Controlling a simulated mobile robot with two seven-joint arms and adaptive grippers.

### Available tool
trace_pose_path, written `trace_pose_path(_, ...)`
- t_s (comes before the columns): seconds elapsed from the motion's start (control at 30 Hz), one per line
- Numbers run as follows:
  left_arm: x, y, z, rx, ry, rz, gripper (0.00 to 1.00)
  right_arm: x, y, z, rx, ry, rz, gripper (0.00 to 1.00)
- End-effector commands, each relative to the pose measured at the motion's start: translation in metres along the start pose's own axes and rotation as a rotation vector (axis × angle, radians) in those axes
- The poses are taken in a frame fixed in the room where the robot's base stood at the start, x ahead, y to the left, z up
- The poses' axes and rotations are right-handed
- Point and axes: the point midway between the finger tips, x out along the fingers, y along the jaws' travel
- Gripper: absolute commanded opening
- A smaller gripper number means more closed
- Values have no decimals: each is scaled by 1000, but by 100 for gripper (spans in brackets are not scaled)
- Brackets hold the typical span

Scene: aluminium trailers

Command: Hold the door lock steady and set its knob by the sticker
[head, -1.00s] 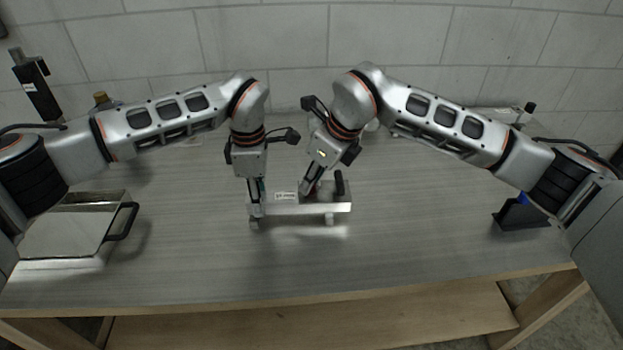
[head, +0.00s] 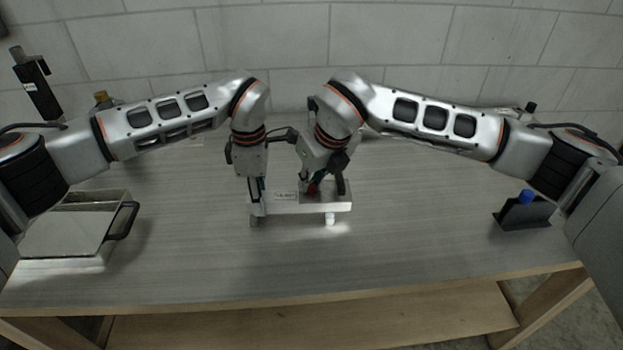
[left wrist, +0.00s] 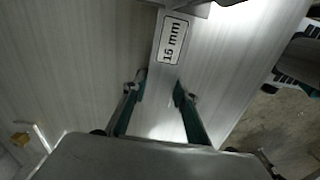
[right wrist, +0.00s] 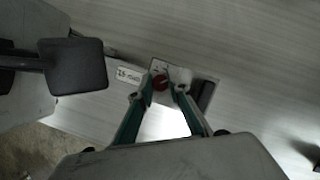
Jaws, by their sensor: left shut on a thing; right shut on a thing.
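The door lock (head: 300,209) is a silver bar on short feet on the table, with a plate at its right end. Its white sticker (head: 285,196) reads "15 mm" in the left wrist view (left wrist: 173,40). My left gripper (head: 256,203) is shut on the bar's left end, one finger on each side. The red knob (right wrist: 160,83) sits on the plate beside a black handle (right wrist: 206,95). My right gripper (right wrist: 163,88) points down and is shut on the knob, fingers on either side. Marks show on the plate by the knob, too small to read.
A silver box (head: 70,232) with a black handle stands at the left of the table. A black holder (head: 522,214) with a blue-topped item (head: 526,197) stands at the right. The table's front and middle right are clear.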

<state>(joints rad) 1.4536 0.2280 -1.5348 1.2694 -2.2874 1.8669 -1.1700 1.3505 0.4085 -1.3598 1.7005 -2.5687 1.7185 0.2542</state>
Motion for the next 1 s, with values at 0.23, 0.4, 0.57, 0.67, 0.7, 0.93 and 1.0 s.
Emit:
trace_pose_path(0.23,0,0,0,0,0,-2,0,0,-2,1,0,-2,-3,22)
trace_pose_path(0.4,0,0,0,0,0,-1,0,0,-1,1,-1,-1,-2,34)
trace_pose_path(0.57,0,0,0,0,0,-1,0,0,0,0,-2,-1,-1,34)
trace_pose_path(0.67,0,0,0,-1,0,-1,0,-2,0,1,-2,-1,0,34)
trace_pose_path(0.7,0,0,0,-1,0,-1,0,-5,0,1,-2,-2,0,34)
trace_pose_path(0.93,0,0,0,-1,1,0,0,-41,-1,2,-3,-5,-2,34)
trace_pose_path(1.0,0,0,0,-1,1,0,0,-56,-1,2,-4,-6,-3,34)
